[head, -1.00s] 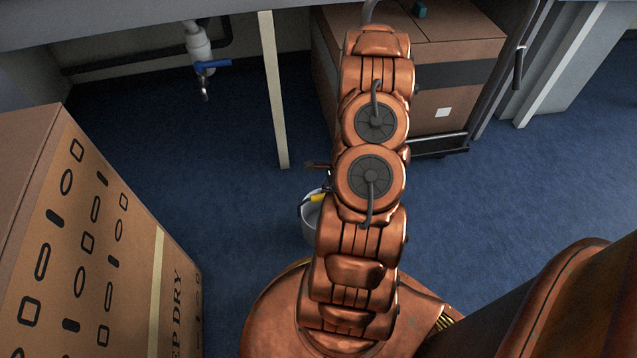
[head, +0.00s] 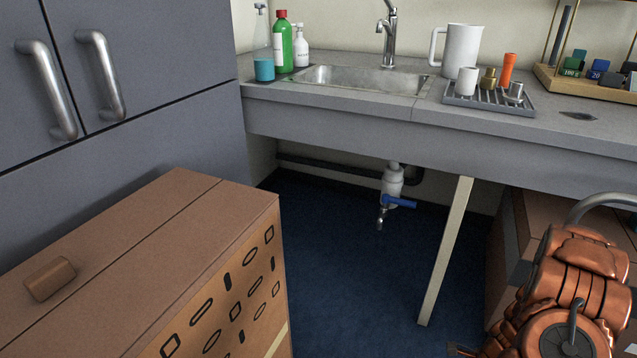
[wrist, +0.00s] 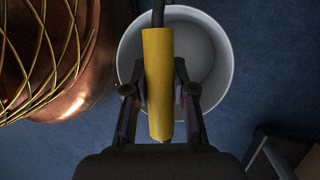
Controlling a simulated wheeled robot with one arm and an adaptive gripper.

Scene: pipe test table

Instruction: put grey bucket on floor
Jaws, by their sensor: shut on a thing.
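In the wrist view my gripper (wrist: 159,108) is shut on the yellow handle grip (wrist: 158,70) of the grey bucket. The bucket (wrist: 212,60) hangs below the gripper, and I look down into its pale open mouth, which looks empty. Blue floor (wrist: 240,120) shows around it; I cannot tell whether the bucket's base touches the floor. In the head view my copper arm is at the lower right, and neither the gripper nor the bucket shows there.
A large cardboard box (head: 130,260) stands at the lower left, with a small brown block (head: 50,279) on top. A drain pipe with a blue valve (head: 400,202) hangs under the sink counter (head: 330,122). A slanted pale leg (head: 445,252) stands right of open floor (head: 345,260).

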